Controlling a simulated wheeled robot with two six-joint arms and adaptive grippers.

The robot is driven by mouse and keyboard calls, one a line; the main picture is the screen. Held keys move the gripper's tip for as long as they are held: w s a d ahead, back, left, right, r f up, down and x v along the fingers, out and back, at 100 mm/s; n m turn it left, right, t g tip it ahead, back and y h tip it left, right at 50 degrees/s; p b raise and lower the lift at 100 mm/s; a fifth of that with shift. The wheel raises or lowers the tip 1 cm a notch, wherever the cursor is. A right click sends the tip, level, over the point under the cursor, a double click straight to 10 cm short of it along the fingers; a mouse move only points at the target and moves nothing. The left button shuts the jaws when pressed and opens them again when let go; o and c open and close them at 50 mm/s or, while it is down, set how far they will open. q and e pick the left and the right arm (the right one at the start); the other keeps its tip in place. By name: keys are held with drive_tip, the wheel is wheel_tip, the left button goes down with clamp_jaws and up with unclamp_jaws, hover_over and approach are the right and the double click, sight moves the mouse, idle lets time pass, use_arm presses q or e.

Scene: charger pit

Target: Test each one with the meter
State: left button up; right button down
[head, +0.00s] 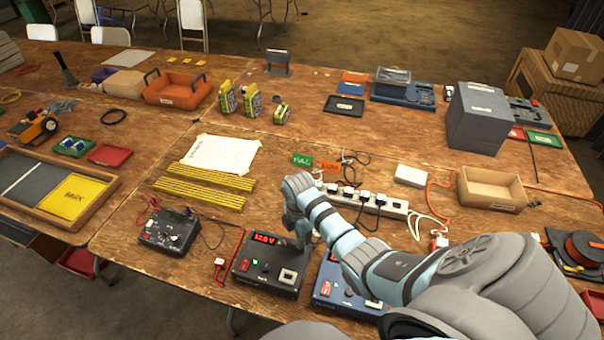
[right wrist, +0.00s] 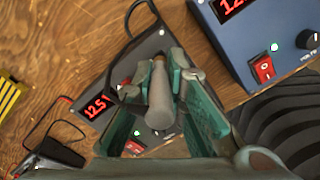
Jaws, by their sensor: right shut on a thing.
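A black meter box (head: 268,268) with a red lit display reading about 12.5 stands at the front of the table; it also shows in the right wrist view (right wrist: 120,125). My right gripper (head: 302,240) points down over its right part. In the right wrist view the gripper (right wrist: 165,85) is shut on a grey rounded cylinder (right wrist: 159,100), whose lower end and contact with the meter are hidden. Several yellow-and-black battery-like blocks (head: 251,100) stand at the back. A green FULL card (head: 302,160) and an orange card (head: 330,166) lie mid-table. My left gripper is out of view.
A blue box with a display (head: 335,285) stands right of the meter, partly behind my arm. A black device with leads (head: 170,231) is at left. A power strip (head: 385,204) with plugs and cables lies behind my forearm. An orange tray (head: 178,90) is farther back.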

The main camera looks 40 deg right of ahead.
drive_tip(key=shift+f, duration=0.5)
idle(0.7)
drive_tip(key=shift+f, duration=0.25)
idle(0.6)
drive_tip(key=c, duration=1.2)
unclamp_jaws()
wheel_tip(320, 180, up, 3)
drive_tip(key=shift+f+p, duration=0.2)
drive_tip(key=shift+p, duration=0.45)
drive_tip(key=shift+r, duration=2.45)
